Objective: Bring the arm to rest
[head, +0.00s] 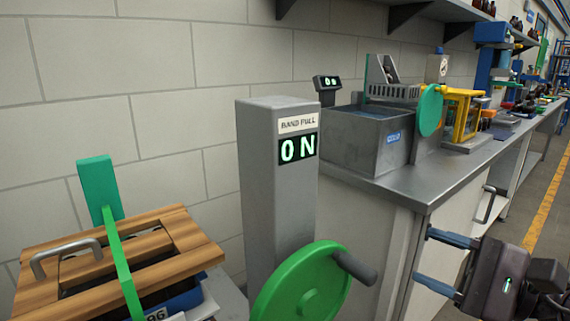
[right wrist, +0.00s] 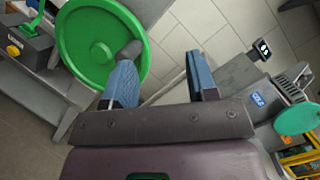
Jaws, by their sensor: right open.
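My right gripper (head: 422,257) comes in from the lower right of the head view. Its two blue fingers are spread apart with nothing between them. They point left toward a green handwheel (head: 303,287) with a dark knob (head: 357,267), and a gap shows between fingertips and knob. In the right wrist view the open fingers (right wrist: 160,68) show with the green wheel (right wrist: 85,45) at upper left. The knob (right wrist: 130,50) appears close to the left finger there. A grey post (head: 275,190) behind the wheel carries a display (head: 297,148) reading ON. My left gripper is not in view.
A metal counter (head: 440,182) behind my right gripper bears a grey basin (head: 370,140), a green disc (head: 430,110) and a yellow frame (head: 462,115). Open floor (head: 535,205) lies at right.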

